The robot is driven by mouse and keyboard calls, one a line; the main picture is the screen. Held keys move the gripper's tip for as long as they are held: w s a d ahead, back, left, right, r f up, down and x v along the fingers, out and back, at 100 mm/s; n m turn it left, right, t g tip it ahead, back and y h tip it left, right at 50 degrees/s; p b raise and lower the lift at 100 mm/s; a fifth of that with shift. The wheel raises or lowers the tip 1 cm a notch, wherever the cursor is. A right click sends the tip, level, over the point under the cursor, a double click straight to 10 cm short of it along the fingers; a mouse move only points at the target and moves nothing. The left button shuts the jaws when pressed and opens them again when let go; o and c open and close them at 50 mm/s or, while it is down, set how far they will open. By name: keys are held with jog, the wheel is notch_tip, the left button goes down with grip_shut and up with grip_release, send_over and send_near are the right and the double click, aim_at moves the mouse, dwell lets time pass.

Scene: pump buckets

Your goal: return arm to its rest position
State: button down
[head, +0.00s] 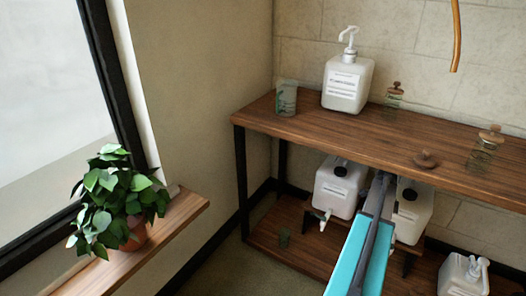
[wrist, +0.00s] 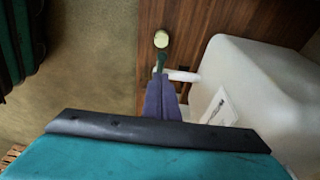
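My arm, with a long teal link, reaches from the bottom of the head view toward the lower shelf. Its far end overlaps the gap between two white jugs, the left jug (head: 340,187) and the right jug (head: 412,212). In the wrist view, my gripper (wrist: 161,78) has its purple-grey fingers together in a narrow wedge. A white spout (wrist: 180,75) on a white jug (wrist: 245,85) lies just right of the fingertips. I cannot tell whether they touch. Nothing is clearly held.
A wooden upper shelf (head: 330,134) carries a white pump bottle (head: 346,85), a glass (head: 287,98) and lidded jars. A potted plant (head: 115,195) stands on the left ledge. Floor between is open.

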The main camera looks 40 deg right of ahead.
jog(key=shift+w+a+r, duration=0.15)
jog(key=shift+w+r, duration=0.05)
jog(key=shift+w, duration=0.2)
jog(key=w+a+f+n+p, duration=0.2)
jog(key=w+a+n+p, duration=0.3)
jog(key=w+a, duration=0.95)
jog(key=w+a+f+n+g+p, duration=0.1)
jog(key=w+a+n+p, duration=0.2)
jog(key=a, duration=0.7)
jog(key=w+a+f+n+p, duration=0.15)
jog(key=w+a+p, duration=0.3)
jog(key=a, duration=0.65)
jog(key=s+a+f+n+g+p, duration=0.1)
jog(key=s+a+n+p, duration=0.2)
jog(key=a, duration=0.6)
jog(key=s+a+n+p, duration=0.3)
jog(key=a, duration=0.6)
jog(key=s+a+r+n+y+p, duration=0.1)
jog(key=s+a+n+p, duration=0.3)
jog(key=s+a+n, duration=0.8)
jog(key=a+n, duration=0.1)
jog(key=n, duration=0.3)
jog(key=shift+s+a+r+g, duration=0.15)
jog(key=shift+s+r+g, duration=0.25)
